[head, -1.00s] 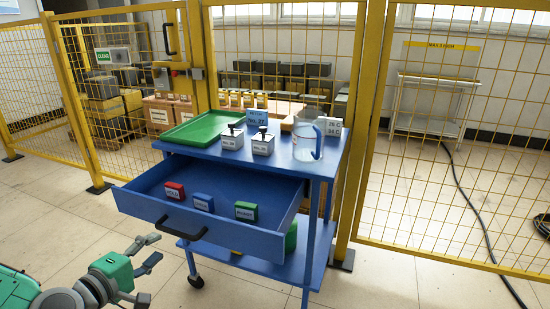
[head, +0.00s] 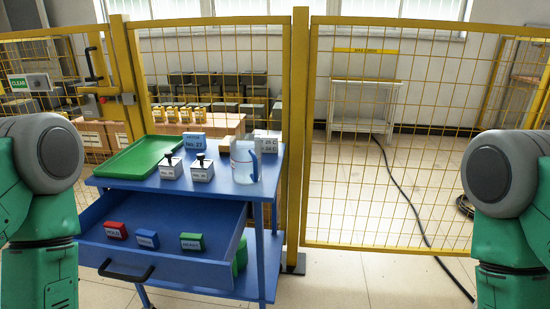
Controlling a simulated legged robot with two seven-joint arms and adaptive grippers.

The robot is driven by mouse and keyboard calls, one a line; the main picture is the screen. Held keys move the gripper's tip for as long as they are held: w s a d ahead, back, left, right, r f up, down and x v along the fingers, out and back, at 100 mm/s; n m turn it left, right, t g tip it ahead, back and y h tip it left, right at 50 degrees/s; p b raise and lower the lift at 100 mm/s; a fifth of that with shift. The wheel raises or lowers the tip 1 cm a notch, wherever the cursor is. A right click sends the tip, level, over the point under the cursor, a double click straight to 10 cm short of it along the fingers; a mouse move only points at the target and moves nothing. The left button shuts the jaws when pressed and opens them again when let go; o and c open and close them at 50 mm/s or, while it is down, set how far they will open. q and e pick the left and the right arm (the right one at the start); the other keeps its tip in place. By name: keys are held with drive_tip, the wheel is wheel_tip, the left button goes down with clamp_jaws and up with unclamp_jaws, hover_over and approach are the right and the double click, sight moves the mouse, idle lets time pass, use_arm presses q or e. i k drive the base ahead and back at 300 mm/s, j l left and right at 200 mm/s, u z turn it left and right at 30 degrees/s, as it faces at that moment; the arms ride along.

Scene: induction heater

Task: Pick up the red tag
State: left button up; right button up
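The red tag (head: 116,230) is a small red block with a light label. It lies in the open drawer (head: 205,270) of the blue cart, at the left end of a row. A blue tag (head: 147,239) and a green tag (head: 192,242) lie to its right. Only upper parts of my two arms show, at the left and right edges of the head view. Both grippers are out of the picture, so nothing can be seen of what they hold.
The blue cart's top (head: 225,185) carries a green tray (head: 140,157), two small stamp-like blocks (head: 202,169), a clear jug (head: 244,163) and label signs. A yellow mesh fence (head: 400,130) stands behind. The floor right of the cart is clear; a black cable (head: 410,205) lies beyond the fence.

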sight(113, 229)
drive_tip(key=u, duration=1.15)
